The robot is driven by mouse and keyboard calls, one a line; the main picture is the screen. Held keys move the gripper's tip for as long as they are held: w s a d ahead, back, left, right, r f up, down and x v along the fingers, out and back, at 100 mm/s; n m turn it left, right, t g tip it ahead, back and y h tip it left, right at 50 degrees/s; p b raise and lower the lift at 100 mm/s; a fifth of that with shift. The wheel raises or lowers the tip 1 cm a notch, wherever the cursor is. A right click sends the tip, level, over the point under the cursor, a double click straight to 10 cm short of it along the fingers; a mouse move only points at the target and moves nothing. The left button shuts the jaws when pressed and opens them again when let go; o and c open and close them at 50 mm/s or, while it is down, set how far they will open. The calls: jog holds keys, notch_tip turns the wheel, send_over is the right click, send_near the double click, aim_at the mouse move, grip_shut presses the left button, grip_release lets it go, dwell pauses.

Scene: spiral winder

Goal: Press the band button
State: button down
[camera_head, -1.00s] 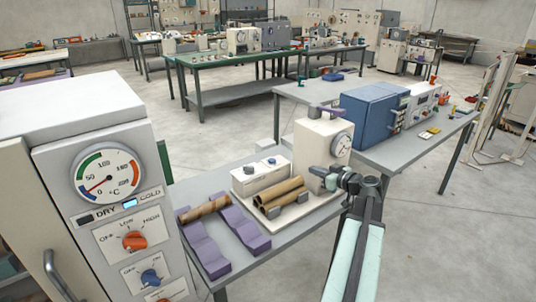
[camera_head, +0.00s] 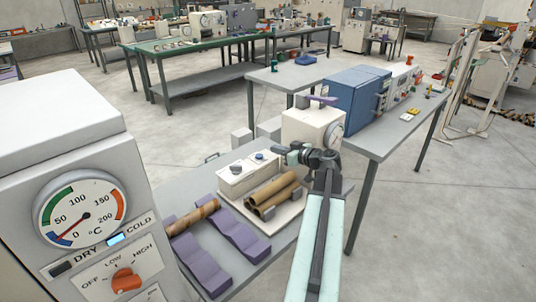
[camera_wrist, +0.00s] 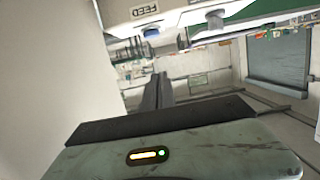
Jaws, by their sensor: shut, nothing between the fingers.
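The white control box (camera_head: 250,178) on the near bench carries a dark grey knob-like button (camera_head: 236,169) and a blue button (camera_head: 259,155). I cannot read which is the band button. My gripper (camera_head: 281,150) is shut and empty, pointing left, just right of the blue button in the head view. In the wrist view its fingers (camera_wrist: 159,92) lie close by the buttons; contact is not visible.
Cardboard tubes (camera_head: 272,194) lie right in front of the control box. Purple cradles (camera_head: 230,236) hold another tube (camera_head: 193,217). The white gauge unit (camera_head: 312,127) stands behind my gripper. A dial cabinet (camera_head: 75,150) fills the near left.

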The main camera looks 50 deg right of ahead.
jog(key=b, duration=0.2)
send_over(263, 161)
jog(key=shift+w+d+f, duration=0.1)
jog(key=shift+f, duration=0.55)
jog(key=shift+w+d+f, duration=0.1)
jog(key=shift+f, duration=0.5)
jog(key=f+b, duration=0.3)
jog(key=shift+s, duration=0.2)
jog(key=shift+f+b, duration=0.35)
jog(key=shift+b, duration=0.15)
